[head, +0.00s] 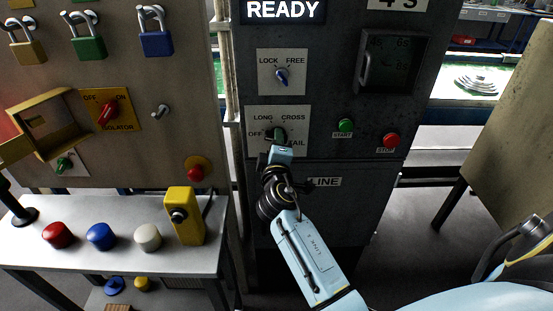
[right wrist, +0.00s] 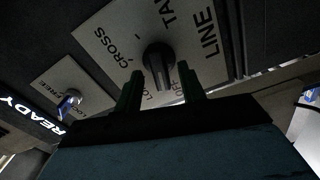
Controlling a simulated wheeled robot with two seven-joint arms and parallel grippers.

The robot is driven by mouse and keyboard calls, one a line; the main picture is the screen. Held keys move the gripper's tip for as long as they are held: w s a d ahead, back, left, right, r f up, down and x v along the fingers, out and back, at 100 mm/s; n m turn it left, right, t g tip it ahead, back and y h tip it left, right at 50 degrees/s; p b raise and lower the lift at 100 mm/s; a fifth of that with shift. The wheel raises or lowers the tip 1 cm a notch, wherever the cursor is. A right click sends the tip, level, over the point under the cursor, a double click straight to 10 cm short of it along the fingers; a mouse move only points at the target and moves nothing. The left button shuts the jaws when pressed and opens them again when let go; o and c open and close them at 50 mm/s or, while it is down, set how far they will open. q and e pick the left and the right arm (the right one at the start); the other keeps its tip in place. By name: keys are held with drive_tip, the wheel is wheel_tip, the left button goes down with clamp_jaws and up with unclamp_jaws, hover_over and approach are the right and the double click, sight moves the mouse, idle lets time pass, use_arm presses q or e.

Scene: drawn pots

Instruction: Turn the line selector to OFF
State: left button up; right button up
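The line selector is a dark knob (right wrist: 157,62) on a pale plate (head: 302,128) marked OFF, LONG, CROSS and TAIL, with a LINE label (head: 324,182) below. In the right wrist view the knob's bar points down the picture, towards the side with LONG and OFF; I cannot tell its exact setting. My right gripper (right wrist: 160,92) is open. Its two dark green fingers stand on either side of the knob, with gaps visible. In the head view my right gripper (head: 279,141) covers most of the knob. My left gripper is not in view.
Above is a LOCK/FREE switch (head: 282,77) with a blue knob. To the right are a green START button (head: 345,125) and a red STOP button (head: 390,140). A lit READY sign (head: 283,10) is on top. Left is a board with padlocks and a red isolator handle (head: 108,112).

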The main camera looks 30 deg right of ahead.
drive_tip(key=b+v, duration=0.2)
drive_tip(key=v, duration=1)
drive_tip(key=shift+s+a, duration=0.2)
drive_tip(key=shift+s, duration=0.05)
